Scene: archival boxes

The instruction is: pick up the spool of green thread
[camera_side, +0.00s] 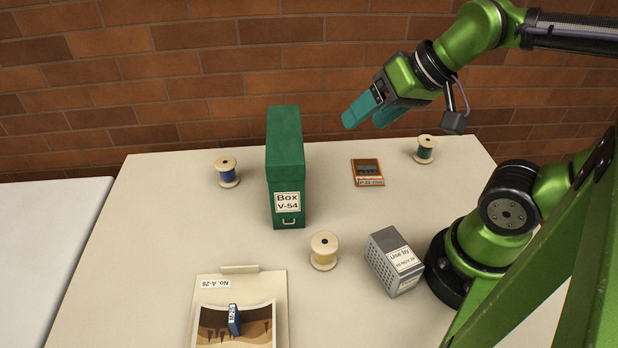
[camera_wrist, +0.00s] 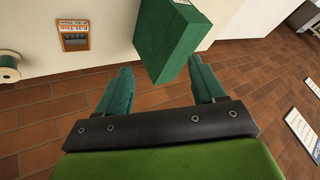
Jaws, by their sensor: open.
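The spool of green thread (camera_side: 425,149) stands upright on the table at the back right, with pale wooden ends and dark green thread. It also shows cut off at the left edge of the wrist view (camera_wrist: 8,69). My gripper (camera_side: 366,122) has teal fingers and is open and empty. It is in the air above the table's back part, left of the green spool in the side view and apart from it. In the wrist view the two fingers (camera_wrist: 160,68) are spread, with the green box beyond them and the spool well to their left.
A tall green box (camera_side: 285,165) stands left of my gripper. An orange packet (camera_side: 367,172) lies near the spool. A blue spool (camera_side: 227,172), a cream spool (camera_side: 324,251), a grey box (camera_side: 395,261) and a picture sheet (camera_side: 240,287) are also on the table. A brick wall rises behind.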

